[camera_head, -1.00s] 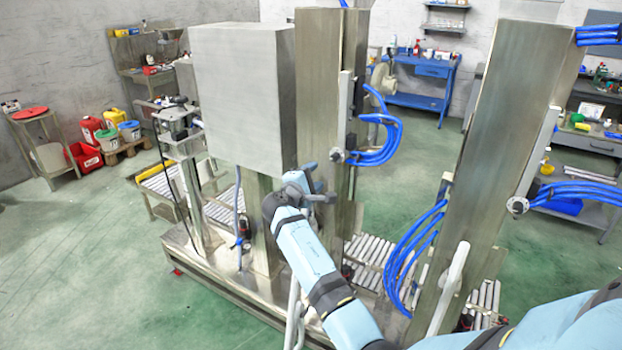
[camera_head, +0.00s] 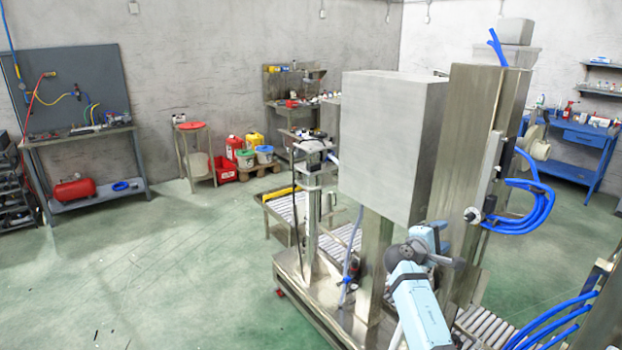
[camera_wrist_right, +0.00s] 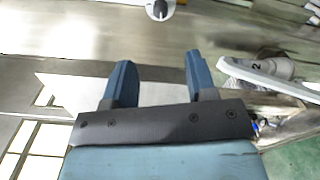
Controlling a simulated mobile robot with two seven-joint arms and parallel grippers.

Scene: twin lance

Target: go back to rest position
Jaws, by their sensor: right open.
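My right gripper (camera_head: 450,248) is beside the steel column (camera_head: 483,140), just below and right of the large grey box (camera_head: 392,140) of the machine. It also shows in the right wrist view (camera_wrist_right: 160,76), with two blue fingers spread apart and nothing between them. My light blue right arm reaches up to it from the bottom of the head view. I cannot tell whether the gripper touches the column. My left gripper is in neither view.
Blue hoses (camera_head: 535,205) hang from the column to the right. Roller conveyors (camera_head: 490,325) lie low around the machine. The green floor (camera_head: 170,270) to the left is open, up to a workbench (camera_head: 85,150) and a small red-topped stand (camera_head: 191,127).

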